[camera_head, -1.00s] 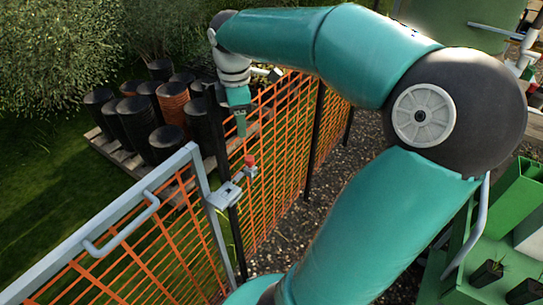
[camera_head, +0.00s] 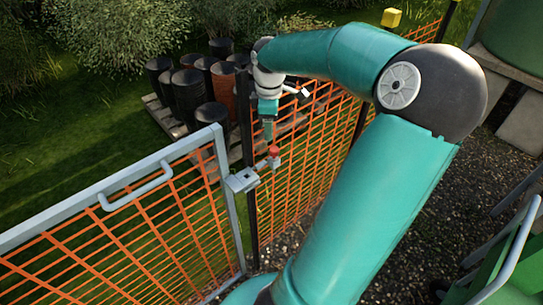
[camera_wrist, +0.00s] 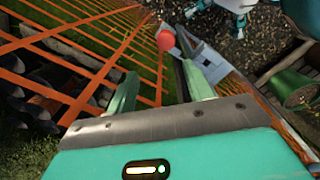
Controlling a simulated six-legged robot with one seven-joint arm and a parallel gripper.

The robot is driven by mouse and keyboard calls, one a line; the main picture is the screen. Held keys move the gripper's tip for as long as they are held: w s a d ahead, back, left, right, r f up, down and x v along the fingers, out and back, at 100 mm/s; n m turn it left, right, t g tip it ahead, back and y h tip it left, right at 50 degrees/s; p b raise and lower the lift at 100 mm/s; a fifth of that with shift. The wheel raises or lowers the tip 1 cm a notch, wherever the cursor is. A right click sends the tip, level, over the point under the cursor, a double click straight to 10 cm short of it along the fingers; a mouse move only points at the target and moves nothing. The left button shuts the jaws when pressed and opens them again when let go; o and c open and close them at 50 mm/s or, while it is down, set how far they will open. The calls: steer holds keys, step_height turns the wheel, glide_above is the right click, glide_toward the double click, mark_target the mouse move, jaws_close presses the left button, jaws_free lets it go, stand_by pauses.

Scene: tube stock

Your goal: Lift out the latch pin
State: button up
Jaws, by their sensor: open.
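The latch pin (camera_head: 274,151) has a red knob and stands at the grey latch (camera_head: 243,180) on the gate's post-side edge. My gripper (camera_head: 268,138) points down just above the knob, slightly left of it in the head view. In the wrist view the red knob (camera_wrist: 165,40) shows beyond my open fingers (camera_wrist: 158,72), between their lines, with the grey latch plate (camera_wrist: 200,52) beside it. The fingers are empty and appear apart from the knob. The pin's shaft below the knob is mostly hidden.
The gate (camera_head: 118,190) has a grey frame, a handle (camera_head: 135,190) and orange mesh. A dark post (camera_head: 247,150) and orange mesh fence (camera_head: 300,165) adjoin it. Several dark barrels (camera_head: 190,95) stand on a pallet behind. Gravel (camera_head: 410,220) lies at right.

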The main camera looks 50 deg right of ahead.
mark_target(274, 149)
steer(key=s, duration=0.1)
steer(key=s+f, duration=0.1)
steer(key=shift+s+a+f, duration=0.1)
steer(key=shift+s+f, duration=0.05)
steer(key=shift+s, duration=0.25)
steer(key=shift+w+f, duration=0.85)
steer(key=shift+f, duration=0.25)
steer(key=shift+s+f, duration=0.15)
steer(key=shift+f, duration=0.65)
steer(key=shift+s+f, duration=0.1)
steer(key=shift+f, duration=0.65)
steer(key=shift+s, duration=0.3)
steer(key=shift+w, duration=0.25)
steer(key=c, duration=0.3)
steer(key=shift+s, duration=0.15)
jaws_close()
